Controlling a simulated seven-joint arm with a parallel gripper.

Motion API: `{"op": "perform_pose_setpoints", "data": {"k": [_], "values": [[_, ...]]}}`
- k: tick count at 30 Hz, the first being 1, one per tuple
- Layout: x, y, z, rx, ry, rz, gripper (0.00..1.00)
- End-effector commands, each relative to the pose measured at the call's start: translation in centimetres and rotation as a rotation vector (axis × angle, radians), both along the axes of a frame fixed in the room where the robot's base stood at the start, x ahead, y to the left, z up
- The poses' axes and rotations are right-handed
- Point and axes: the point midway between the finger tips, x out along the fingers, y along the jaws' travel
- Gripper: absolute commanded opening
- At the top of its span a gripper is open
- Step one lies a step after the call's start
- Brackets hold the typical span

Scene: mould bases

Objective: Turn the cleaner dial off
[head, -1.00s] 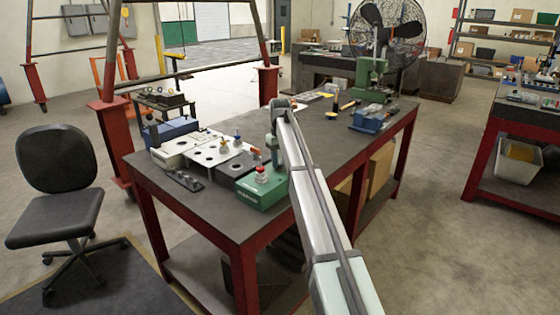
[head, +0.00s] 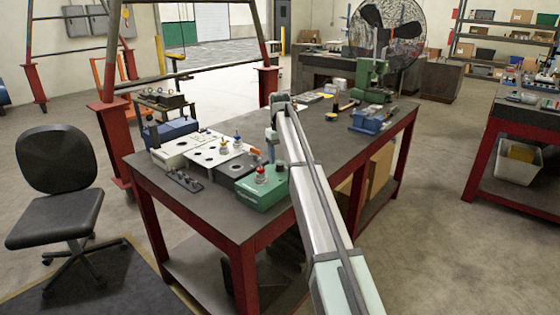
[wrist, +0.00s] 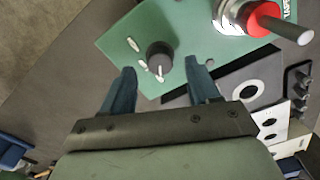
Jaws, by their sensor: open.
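The green cleaner unit (head: 262,194) sits on the near part of the dark workbench, and its top fills the upper middle of the wrist view (wrist: 122,34). A black round dial (wrist: 158,55) with a white pointer stands on it. White marks lie beside the dial, too small to read. My gripper (wrist: 161,68) is open, with its two dark blue fingers apart and the dial just beyond and between their tips. I cannot tell the height gap.
A red-topped fitting (wrist: 262,18) rises from the green unit, to the right of the dial. A dark block (head: 236,166) and white plates with holes (head: 212,148) sit beside the unit.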

Motion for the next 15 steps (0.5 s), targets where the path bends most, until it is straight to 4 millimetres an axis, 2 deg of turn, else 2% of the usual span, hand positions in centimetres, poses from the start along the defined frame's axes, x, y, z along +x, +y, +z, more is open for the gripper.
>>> {"op": "perform_pose_setpoints", "data": {"k": [9, 15], "values": [[0.2, 0.0, 6.4, 0.0, -0.002, 0.0, 0.6], [0.1, 0.0, 9.5, 0.0, -0.001, 0.0, 0.6]]}}
